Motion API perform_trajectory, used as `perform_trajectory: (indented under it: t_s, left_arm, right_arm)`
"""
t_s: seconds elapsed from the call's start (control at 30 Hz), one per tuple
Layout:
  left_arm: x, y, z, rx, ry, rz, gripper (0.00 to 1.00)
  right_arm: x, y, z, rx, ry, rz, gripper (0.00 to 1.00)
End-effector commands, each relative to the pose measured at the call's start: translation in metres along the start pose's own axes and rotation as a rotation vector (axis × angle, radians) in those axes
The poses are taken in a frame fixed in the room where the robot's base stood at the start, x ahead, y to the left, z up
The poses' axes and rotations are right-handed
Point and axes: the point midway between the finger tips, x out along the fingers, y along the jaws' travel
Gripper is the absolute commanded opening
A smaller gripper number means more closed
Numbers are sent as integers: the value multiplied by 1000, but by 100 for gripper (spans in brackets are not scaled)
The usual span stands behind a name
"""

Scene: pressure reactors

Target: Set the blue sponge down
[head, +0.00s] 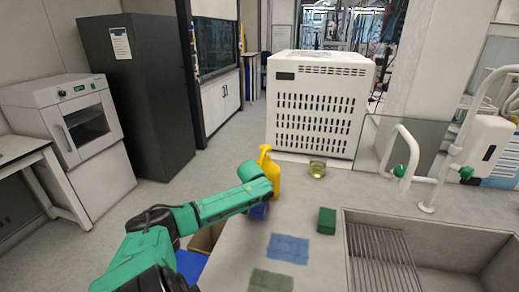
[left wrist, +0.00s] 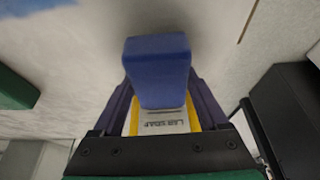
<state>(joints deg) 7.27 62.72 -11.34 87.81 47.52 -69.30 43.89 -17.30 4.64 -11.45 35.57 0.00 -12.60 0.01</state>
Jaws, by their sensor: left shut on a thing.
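The blue sponge (left wrist: 158,70) is a block held between the two dark fingers of my left gripper (left wrist: 160,97) in the left wrist view. In the head view the sponge (head: 258,212) shows below the end of my green left arm, by the left edge of the counter. Whether it touches the counter I cannot tell. A flat blue mat (head: 288,249) lies on the counter nearer to me and to the right, with nothing on it. My right gripper is not in view.
A yellow soap bottle (head: 275,175) stands close behind my left gripper. A green sponge (head: 326,221) and a dark green mat (head: 270,281) are on the counter (head: 325,262). A small glass beaker (head: 317,169) stands farther back. A sink (head: 385,258) is at the right.

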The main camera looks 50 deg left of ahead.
Motion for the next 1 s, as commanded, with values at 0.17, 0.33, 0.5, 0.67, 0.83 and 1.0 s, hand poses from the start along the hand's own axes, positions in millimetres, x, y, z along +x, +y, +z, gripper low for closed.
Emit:
perform_trajectory:
  t_s: [0.17, 0.33, 0.5, 0.67, 0.83, 1.0]
  left_arm:
    - [9, 2, -15, 2, -3, 0, 24]
    - [17, 1, -11, 4, 0, 0, 24]
    - [19, 1, -10, 3, -1, 0, 24]
    - [19, 1, -10, 3, -1, 0, 100]
    - [18, 1, -10, 3, 0, 0, 100]
    - [4, 0, -11, 5, 0, -1, 100]
  right_arm:
    - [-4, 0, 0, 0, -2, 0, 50]
    - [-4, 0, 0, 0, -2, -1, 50]
    - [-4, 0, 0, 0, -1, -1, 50]
    - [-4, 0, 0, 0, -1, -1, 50]
    - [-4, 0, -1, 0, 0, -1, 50]
    - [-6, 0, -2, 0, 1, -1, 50]
